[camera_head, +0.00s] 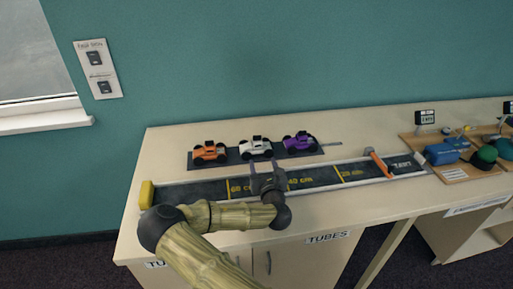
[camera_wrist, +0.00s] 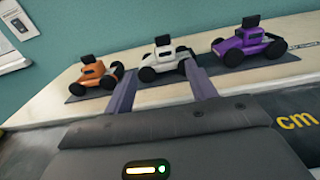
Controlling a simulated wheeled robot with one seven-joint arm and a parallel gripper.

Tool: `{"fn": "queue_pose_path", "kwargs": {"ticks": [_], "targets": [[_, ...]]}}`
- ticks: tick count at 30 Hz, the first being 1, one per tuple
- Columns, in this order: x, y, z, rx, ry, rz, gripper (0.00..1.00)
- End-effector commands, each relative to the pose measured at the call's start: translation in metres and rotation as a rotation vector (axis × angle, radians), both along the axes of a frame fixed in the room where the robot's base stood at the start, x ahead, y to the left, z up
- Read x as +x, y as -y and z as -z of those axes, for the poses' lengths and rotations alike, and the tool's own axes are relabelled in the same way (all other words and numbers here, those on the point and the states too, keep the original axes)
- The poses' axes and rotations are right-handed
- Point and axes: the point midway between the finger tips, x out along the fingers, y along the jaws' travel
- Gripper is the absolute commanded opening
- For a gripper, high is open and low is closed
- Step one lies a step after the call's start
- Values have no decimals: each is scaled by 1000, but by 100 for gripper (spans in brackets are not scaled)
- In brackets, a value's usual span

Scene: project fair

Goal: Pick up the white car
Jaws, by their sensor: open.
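The white car (camera_head: 256,146) stands on a dark strip between an orange car (camera_head: 209,152) and a purple car (camera_head: 300,142). In the wrist view the white car (camera_wrist: 163,57) is ahead of my gripper (camera_wrist: 156,78), between the lines of its two fingers. My gripper (camera_head: 266,168) is open and empty, on the near side of the white car. In the head view it hangs just in front of the car, over the far edge of the track. The orange car (camera_wrist: 94,78) and the purple car (camera_wrist: 246,45) lie outside the fingers.
The dark strip (camera_head: 228,163) lies along the back of the table (camera_head: 165,143). A marked track (camera_head: 315,178) runs in front of it, with a yellow end block (camera_head: 146,194) and an orange bar (camera_head: 379,162). A board with blue and green things (camera_head: 440,153) stands at right.

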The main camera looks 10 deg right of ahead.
Motion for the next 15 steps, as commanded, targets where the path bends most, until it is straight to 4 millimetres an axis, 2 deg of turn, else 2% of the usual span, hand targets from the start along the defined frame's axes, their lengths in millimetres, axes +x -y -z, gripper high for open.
{"fn": "queue_pose_path", "kwargs": {"ticks": [5, 15], "targets": [[18, 0, -1, 3, 1, -1, 56], [68, 1, -2, 2, 2, -1, 56]]}}
